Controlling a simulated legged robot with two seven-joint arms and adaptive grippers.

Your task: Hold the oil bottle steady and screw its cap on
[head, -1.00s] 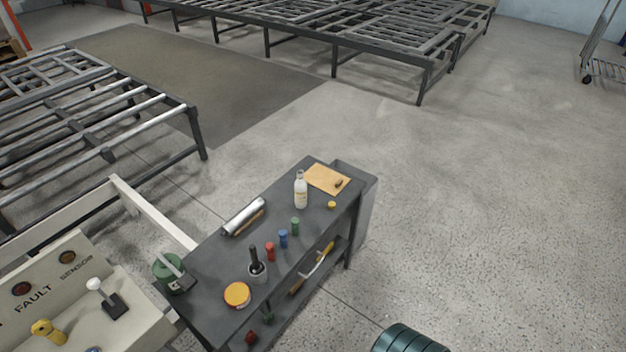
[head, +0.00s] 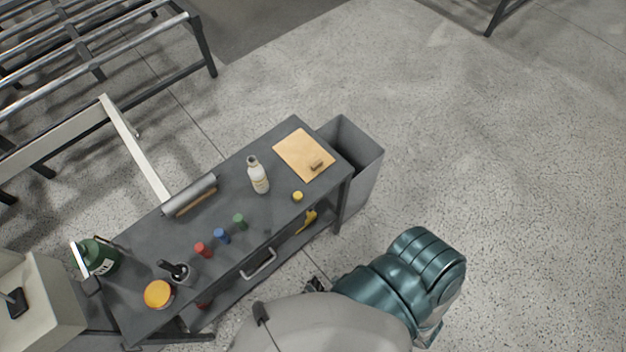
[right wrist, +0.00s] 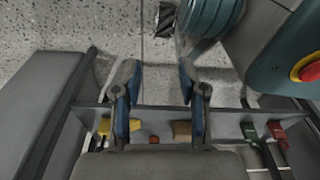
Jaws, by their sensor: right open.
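The oil bottle (head: 259,178), pale with a label, stands upright on the dark workbench (head: 225,275) in the head view. A small round yellow cap (head: 298,196) lies on the bench to its right, apart from it. My right gripper (right wrist: 159,95) is open and empty in the right wrist view, its two blue-faced fingers apart. My right arm enters the head view at the lower right, off the bench's front side. Neither bottle nor cap can be made out in the right wrist view. My left gripper is not in view.
A tan board (head: 304,153) lies behind the cap. Red (head: 203,249), blue (head: 222,236) and green (head: 240,221) small containers stand near the front edge. A metallic roll (head: 189,195) lies at the back. A grey bin (head: 358,160) stands at the right end.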

